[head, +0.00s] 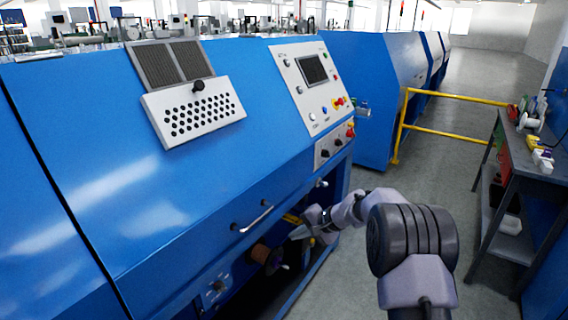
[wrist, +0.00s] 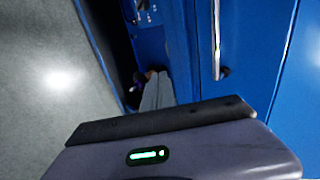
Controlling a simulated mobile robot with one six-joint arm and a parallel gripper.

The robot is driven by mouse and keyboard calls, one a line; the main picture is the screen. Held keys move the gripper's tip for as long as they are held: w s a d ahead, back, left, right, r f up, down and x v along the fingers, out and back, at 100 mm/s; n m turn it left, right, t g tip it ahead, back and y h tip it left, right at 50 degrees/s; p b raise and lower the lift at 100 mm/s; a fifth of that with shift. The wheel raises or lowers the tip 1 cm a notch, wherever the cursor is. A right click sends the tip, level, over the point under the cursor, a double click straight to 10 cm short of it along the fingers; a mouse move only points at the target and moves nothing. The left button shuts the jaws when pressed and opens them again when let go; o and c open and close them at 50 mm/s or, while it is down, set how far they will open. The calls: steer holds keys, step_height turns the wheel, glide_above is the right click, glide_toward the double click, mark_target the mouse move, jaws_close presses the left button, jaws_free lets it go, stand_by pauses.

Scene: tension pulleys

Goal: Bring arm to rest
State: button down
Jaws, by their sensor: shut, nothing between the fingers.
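My arm reaches forward from the lower right of the head view, bent toward the blue machine (head: 110,190). My gripper (head: 298,233) is beside the machine's lower front, close to the opening under the door handle (head: 255,218). In the wrist view my gripper (wrist: 157,82) points toward the dark opening, with its grey fingers together and nothing between them. The same handle (wrist: 216,40) shows to the right of the fingers. I cannot tell whether the fingertips touch anything.
The control panel (head: 312,80) is above my gripper. A spool (head: 262,253) sits in the low opening. A yellow railing (head: 440,136) and a workbench (head: 520,150) with spools stand at the right. The grey floor (head: 345,275) between is clear.

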steer(key=s+r+n+h, duration=0.2)
steer(key=s+r, duration=1.7)
steer(key=s+d+h, duration=0.1)
steer(key=s+d, duration=0.1)
steer(key=s, duration=1)
steer(key=s+d+f+h, duration=0.1)
steer(key=s+d+h, duration=0.1)
steer(key=s, duration=1.1)
steer(key=shift+s+n, duration=0.25)
steer(key=shift+n, duration=0.05)
